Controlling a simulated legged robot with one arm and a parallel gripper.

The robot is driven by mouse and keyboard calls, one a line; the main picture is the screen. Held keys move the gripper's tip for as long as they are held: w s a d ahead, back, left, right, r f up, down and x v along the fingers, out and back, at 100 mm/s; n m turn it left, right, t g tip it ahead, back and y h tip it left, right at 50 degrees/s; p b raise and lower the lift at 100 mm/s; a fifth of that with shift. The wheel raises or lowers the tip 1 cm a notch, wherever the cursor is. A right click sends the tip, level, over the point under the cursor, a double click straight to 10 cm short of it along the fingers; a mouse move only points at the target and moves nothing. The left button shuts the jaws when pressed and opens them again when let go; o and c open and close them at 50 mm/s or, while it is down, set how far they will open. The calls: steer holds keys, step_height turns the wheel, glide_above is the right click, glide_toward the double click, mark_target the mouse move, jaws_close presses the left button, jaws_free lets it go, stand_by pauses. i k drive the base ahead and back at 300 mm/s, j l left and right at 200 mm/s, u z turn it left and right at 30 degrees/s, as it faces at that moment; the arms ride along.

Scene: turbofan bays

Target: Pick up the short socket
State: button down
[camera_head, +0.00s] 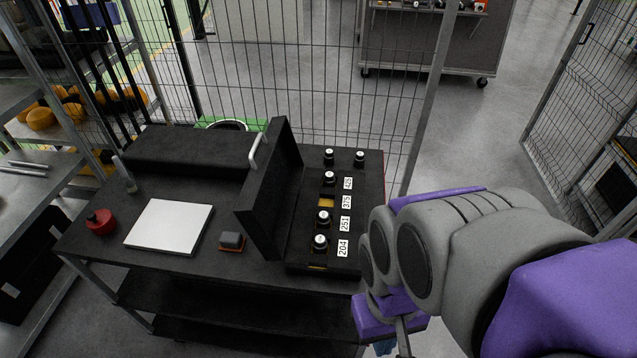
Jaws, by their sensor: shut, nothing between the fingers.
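An open black case (340,262) lies on the dark cart and holds several small dark sockets with silvery tops. One socket (320,243) sits beside label 204, one (323,218) beside 251 and one (330,178) beside 425. Two more, a left one (329,156) and a right one (360,158), stand at the far end. The slot beside 375 shows yellow and looks empty. I cannot tell which socket is the short one. My gripper (386,346) shows partly at the bottom edge, right of the case and apart from it. It is shut and empty.
The cart (190,262) also holds a white board (170,227), a red round item (101,222), a small grey block (231,241) and a closed black case (185,150). The raised lid (270,190) stands left of the sockets. Wire fencing (300,70) stands behind.

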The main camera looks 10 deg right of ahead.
mark_target(360, 159)
steer(key=k+l+u, duration=0.15)
steer(key=l, duration=0.35)
steer(key=i+l+u, duration=0.25)
steer(key=l, duration=0.5)
steer(key=l+u, duration=0.25)
steer(key=l, duration=0.55)
steer(key=i+l+u, duration=0.25)
steer(key=i+l, duration=0.15)
steer(key=l, duration=0.25)
steer(key=k+l+u, duration=0.1)
steer(key=u, duration=0.35)
steer(key=k+l+u, duration=0.1)
steer(key=l+u, duration=0.15)
steer(key=u, duration=0.2)
steer(key=k+l+u, duration=0.1)
steer(key=u, duration=0.35)
